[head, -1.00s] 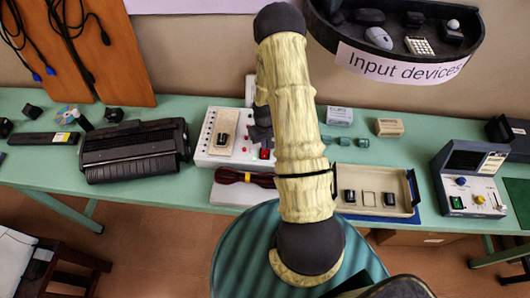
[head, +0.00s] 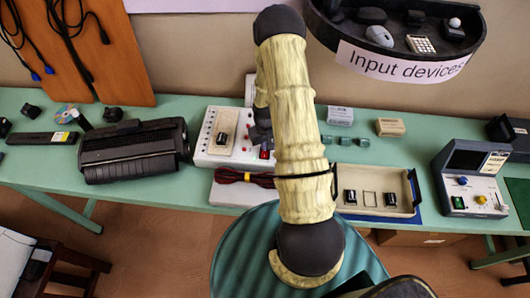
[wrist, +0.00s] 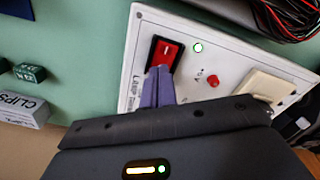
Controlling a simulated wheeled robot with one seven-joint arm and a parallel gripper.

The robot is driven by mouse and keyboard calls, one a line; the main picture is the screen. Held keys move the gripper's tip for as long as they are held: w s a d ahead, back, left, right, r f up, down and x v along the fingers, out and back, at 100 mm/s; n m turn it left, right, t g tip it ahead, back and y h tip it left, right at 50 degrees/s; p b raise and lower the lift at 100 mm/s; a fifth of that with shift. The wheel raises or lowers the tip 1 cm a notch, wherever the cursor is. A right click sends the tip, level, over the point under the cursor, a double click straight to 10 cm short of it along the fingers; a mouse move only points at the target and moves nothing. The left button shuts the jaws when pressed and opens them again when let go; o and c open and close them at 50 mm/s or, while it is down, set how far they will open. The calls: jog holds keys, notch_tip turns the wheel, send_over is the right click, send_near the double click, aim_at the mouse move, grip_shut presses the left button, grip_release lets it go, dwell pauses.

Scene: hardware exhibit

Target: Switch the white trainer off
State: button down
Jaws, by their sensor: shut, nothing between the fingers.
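The white trainer (head: 203,158) stands on the green bench, partly hidden behind my arm in the head view. The wrist view shows its white panel (wrist: 215,75) with a red rocker switch (wrist: 167,54) in a black frame. A small green light (wrist: 198,48) is lit beside the switch, and a red button (wrist: 212,81) sits lower on the panel. My gripper (wrist: 158,72) is shut and empty, its bluish fingertips at the near end of the rocker. I cannot tell whether they touch it. In the head view my gripper (head: 262,138) is over the trainer's right part, mostly behind the arm.
Dark red cables (head: 235,176) lie in front of the trainer. A cream tray (head: 403,208) with small parts is to the right. A grey-blue device (head: 470,185) stands further right, a black printer (head: 130,155) left. Small green blocks (head: 362,142) and a box (head: 339,116) sit behind the tray.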

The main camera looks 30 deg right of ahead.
jog(key=shift+f, duration=0.3)
jog(key=shift+r, duration=0.1)
jog(key=shift+r+p, duration=2.15)
jog(key=shift+r, duration=1.35)
jog(key=s+a+r+t+b, duration=0.1)
jog(key=s+a+r+b, duration=0.1)
jog(key=a+r, duration=0.35)
jog(key=s+a+r+t+b, duration=0.1)
jog(key=s+a+r+b, duration=0.1)
jog(key=r, duration=0.7)
jog(key=s+a+r+b, duration=0.1)
jog(key=s+a+r, duration=0.5)
jog(key=s, duration=0.2)
jog(key=shift+s+n+t+b, duration=0.25)
jog(key=shift+n+t+b, duration=0.05)
jog(key=shift+n+b, duration=0.1)
